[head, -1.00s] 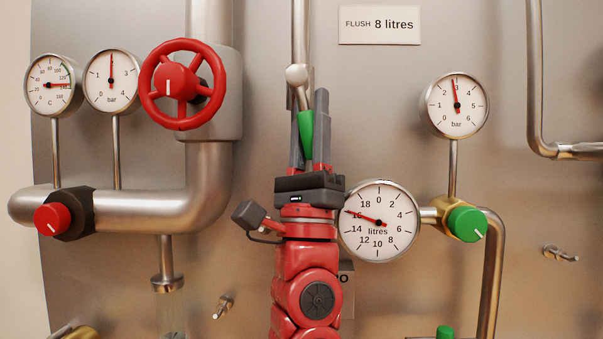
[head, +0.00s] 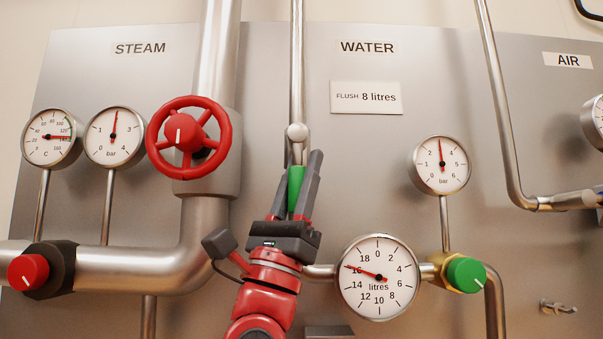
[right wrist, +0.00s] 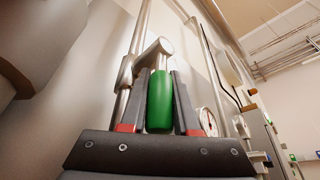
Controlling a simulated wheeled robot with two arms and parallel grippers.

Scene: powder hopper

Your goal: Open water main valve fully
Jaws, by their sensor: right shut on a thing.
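The water main valve has a green lever handle (head: 295,188) on the vertical water pipe (head: 297,70), below the WATER label. The handle hangs down from a metal pivot (head: 297,132), roughly in line with the pipe. My right gripper (head: 305,180) reaches up from below with its fingers on both sides of the green handle and is shut on it. In the right wrist view the green handle (right wrist: 160,102) stands between the two dark fingers, with the metal pivot above it. My left gripper is in no view.
A red steam handwheel (head: 188,137) is to the left. A litres dial (head: 378,277) and a green knob (head: 466,274) are at the lower right. A bar gauge (head: 441,164) is above the knob. A sign (head: 366,97) reads FLUSH 8 litres.

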